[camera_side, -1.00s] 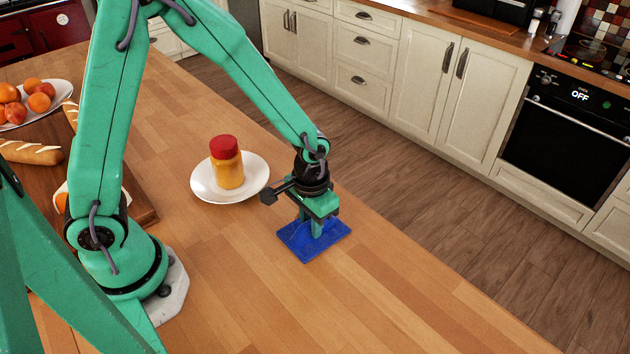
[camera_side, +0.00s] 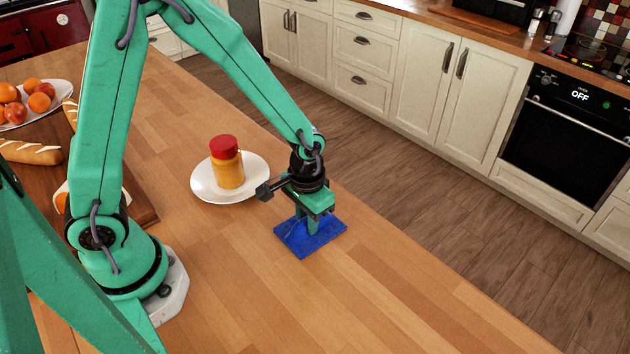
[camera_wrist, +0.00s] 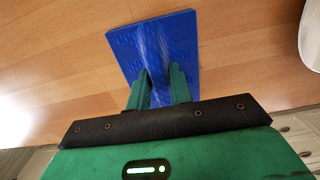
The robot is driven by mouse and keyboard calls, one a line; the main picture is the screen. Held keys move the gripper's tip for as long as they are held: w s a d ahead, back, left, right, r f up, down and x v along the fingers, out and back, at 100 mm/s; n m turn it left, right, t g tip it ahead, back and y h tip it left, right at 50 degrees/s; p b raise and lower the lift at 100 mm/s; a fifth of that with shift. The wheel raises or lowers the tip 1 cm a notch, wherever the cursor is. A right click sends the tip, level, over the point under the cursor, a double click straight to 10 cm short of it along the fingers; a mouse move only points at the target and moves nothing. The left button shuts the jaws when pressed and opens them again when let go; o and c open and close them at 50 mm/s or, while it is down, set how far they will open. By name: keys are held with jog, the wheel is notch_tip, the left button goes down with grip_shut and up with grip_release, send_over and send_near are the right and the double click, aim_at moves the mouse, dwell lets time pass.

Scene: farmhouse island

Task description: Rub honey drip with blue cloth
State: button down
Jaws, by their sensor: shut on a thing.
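The blue cloth (camera_side: 325,237) lies flat on the wooden counter, right of the plate in the side view. My gripper (camera_side: 310,229) points down onto it and is shut on its middle. In the wrist view both green fingers of my gripper (camera_wrist: 160,82) pinch a raised fold of the blue cloth (camera_wrist: 125,48). No honey drip shows in either view; the cloth and gripper cover that patch of counter.
A white plate (camera_side: 207,186) with a red-lidded honey-coloured jar (camera_side: 229,168) stands close left of my gripper. A wooden board (camera_side: 143,212) with bread (camera_side: 30,152) and a fruit plate (camera_side: 62,92) are at left. The counter's front right (camera_side: 420,310) is clear.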

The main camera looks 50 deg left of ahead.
jog(key=shift+a, duration=2.75)
jog(key=shift+a+r, duration=0.1)
jog(key=shift+a, duration=0.1)
notch_tip(320, 180, up, 8)
jog(key=shift+d, duration=0.15)
